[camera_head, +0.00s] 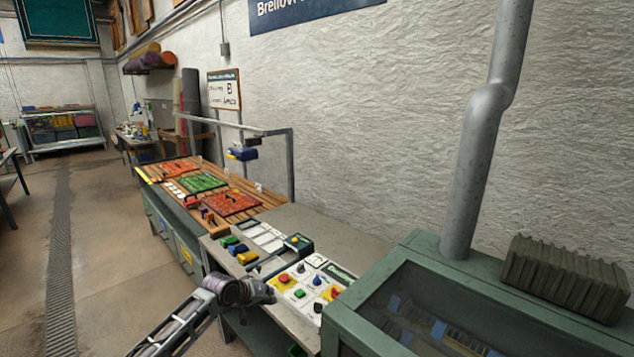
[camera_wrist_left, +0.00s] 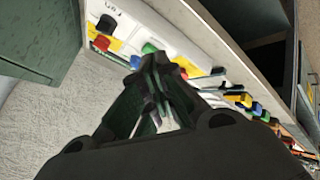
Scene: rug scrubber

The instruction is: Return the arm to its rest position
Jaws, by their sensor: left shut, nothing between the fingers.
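My left arm (camera_head: 185,318) comes in from the lower left in the head view. My left gripper (camera_head: 268,295) is at the near edge of the bench, just left of a white control panel (camera_head: 310,285) with red, blue and black knobs and buttons. In the left wrist view the left gripper (camera_wrist_left: 152,68) has its fingers together with nothing between them. The panel also shows beyond the fingertips in that view (camera_wrist_left: 180,42). I cannot tell whether the fingertips touch anything. My right gripper is not in view.
A green glass-topped cabinet (camera_head: 345,320) stands close on the right, with a grey pipe (camera_head: 480,150) rising from it. A wooden table (camera_head: 265,206) with red and green rugs is farther back. The floor (camera_head: 110,240) on the left is clear.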

